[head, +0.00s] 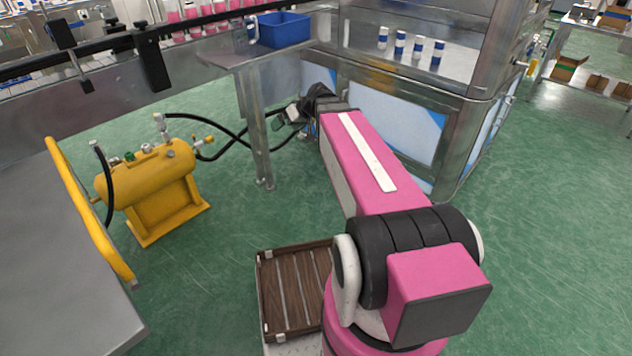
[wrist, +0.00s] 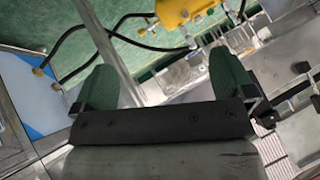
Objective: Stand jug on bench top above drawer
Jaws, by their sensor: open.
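I cannot make out a jug for certain in either view. My gripper (wrist: 163,80) is open, with its two green-padded fingers wide apart and nothing between them. In the head view my gripper (head: 292,112) is small and dark at the far end of the pink arm, beside the steel cabinet. I cannot identify a drawer. A steel bench top (head: 222,60) stands at the upper middle of the head view. Some clear objects (wrist: 188,72) show beyond the fingers in the wrist view, too unclear to name.
A blue bin (head: 284,30) sits on the steel bench top. A yellow tank (head: 150,190) with black hoses stands on the floor at left; it also shows in the wrist view (wrist: 186,10). Blue-and-white cans (head: 400,45) stand inside the steel cabinet (head: 455,130).

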